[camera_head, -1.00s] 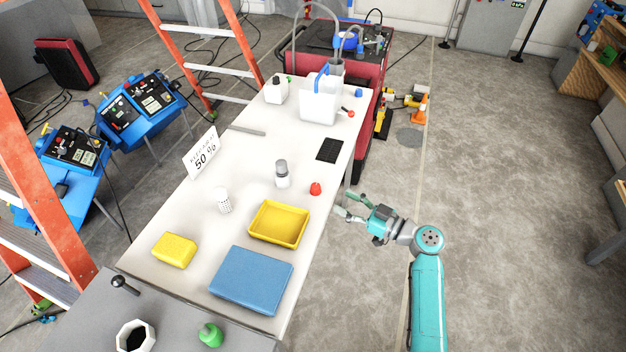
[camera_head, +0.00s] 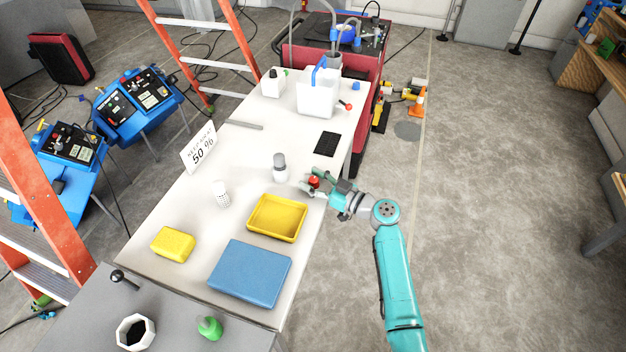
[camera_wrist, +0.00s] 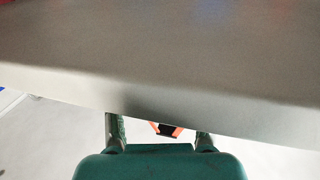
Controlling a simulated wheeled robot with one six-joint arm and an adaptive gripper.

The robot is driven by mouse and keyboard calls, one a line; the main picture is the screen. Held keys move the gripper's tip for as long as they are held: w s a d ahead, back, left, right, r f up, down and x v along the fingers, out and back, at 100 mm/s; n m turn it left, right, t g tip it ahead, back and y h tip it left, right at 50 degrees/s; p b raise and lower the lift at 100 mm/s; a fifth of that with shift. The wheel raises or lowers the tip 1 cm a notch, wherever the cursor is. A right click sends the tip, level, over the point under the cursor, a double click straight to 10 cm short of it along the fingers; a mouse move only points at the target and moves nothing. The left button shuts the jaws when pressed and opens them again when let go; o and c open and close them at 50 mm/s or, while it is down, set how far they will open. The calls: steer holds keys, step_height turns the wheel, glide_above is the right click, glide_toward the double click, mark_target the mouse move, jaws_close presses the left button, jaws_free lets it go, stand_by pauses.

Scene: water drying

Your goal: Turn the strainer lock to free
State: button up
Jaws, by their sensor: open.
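My gripper (camera_head: 312,185) is open at the right edge of the white table, its fingers on either side of a small red knob-like piece (camera_head: 314,181) in the head view. I cannot tell whether they touch it. In the wrist view my gripper's two fingers (camera_wrist: 160,128) are apart, and their tips run up to the table edge. I cannot tell which thing is the strainer lock. A red-tipped lever (camera_head: 347,105) sticks out beside the white canister (camera_head: 317,95) with a blue handle at the table's far end. A white perforated cylinder (camera_head: 222,195) stands on the table.
The table (camera_head: 200,265) also holds a grey-capped bottle (camera_head: 280,168), a yellow tray (camera_head: 277,219), a yellow sponge (camera_head: 172,244), a blue block (camera_head: 249,273) and a black mat (camera_head: 327,144). An orange ladder (camera_head: 160,30) stands at the left.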

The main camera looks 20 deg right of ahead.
jaws_close()
steer(key=shift+n+g+y, duration=0.3)
steer(key=shift+r+n+g+y, duration=0.1)
steer(key=shift+n+g+y, duration=0.8)
steer(key=shift+g+y, duration=0.1)
steer(key=shift+n+g+y, duration=1.3)
steer(key=shift+n+g, duration=0.4)
steer(key=shift+g, duration=0.6)
steer(key=shift+s, duration=0.1)
